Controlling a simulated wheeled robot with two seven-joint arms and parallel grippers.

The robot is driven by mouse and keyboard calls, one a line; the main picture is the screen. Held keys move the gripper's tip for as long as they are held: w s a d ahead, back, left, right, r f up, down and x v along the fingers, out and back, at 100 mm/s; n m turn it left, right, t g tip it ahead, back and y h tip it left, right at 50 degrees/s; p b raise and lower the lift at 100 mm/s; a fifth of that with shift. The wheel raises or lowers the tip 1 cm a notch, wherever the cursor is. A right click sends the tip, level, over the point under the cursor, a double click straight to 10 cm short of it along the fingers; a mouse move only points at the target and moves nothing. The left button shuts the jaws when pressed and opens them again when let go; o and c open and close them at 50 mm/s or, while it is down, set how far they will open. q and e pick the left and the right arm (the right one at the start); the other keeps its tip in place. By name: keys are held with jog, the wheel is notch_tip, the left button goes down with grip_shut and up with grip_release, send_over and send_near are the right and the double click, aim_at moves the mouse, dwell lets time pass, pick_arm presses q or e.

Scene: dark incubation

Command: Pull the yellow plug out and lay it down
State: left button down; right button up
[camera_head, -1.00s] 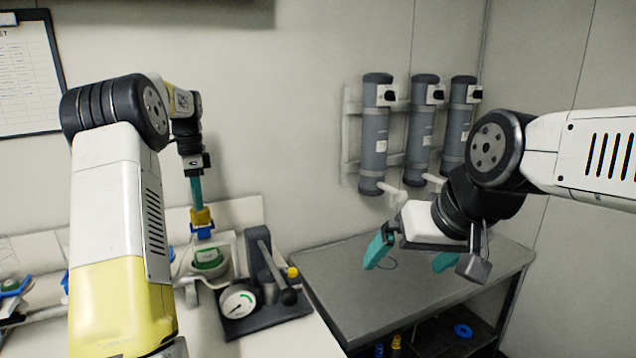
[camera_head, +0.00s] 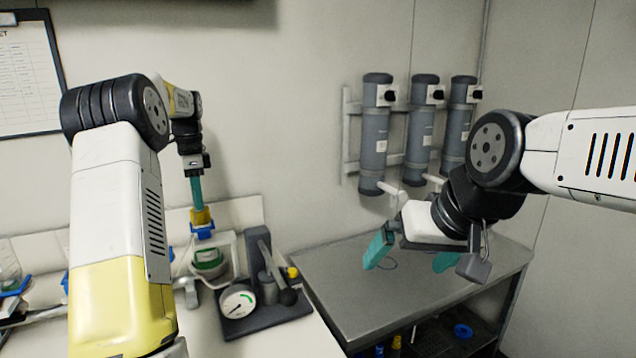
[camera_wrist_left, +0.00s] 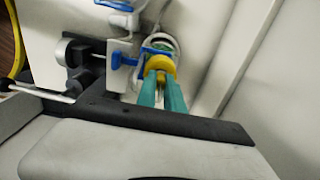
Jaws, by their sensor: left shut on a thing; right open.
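The yellow plug (camera_head: 201,216) is held upright between the teal fingers of my left gripper (camera_head: 198,203), which is shut on it. A blue piece (camera_head: 203,230) is directly beneath the plug, above a clear vessel with a green band (camera_head: 209,262). Whether the plug touches the vessel cannot be told. In the left wrist view the yellow plug (camera_wrist_left: 161,64) is at the fingertips of my left gripper (camera_wrist_left: 161,78), with the vessel behind it. My right gripper (camera_head: 412,258) is open and empty above the grey table.
A dark stand with a round gauge (camera_head: 238,302) and a lever is right of the vessel. The grey table (camera_head: 345,300) has a clear top. Grey cylinders (camera_head: 375,135) hang on the wall behind. A blue ring (camera_head: 462,331) lies on the lower shelf.

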pick_arm(q)
jog(key=shift+r, duration=0.1)
jog(key=shift+r, duration=2.9)
jog(key=shift+r, duration=0.1)
jog(key=shift+r, duration=0.75)
jog(key=shift+s+r, duration=0.15)
jog(key=shift+r, duration=0.1)
jog(key=s+d, duration=0.2)
jog(key=s, duration=1.2)
jog(key=s+d, duration=0.2)
jog(key=s, duration=1.3)
jog(key=f, duration=2.6)
jog(key=shift+w+f, duration=0.3)
jog(key=shift+f, duration=0.05)
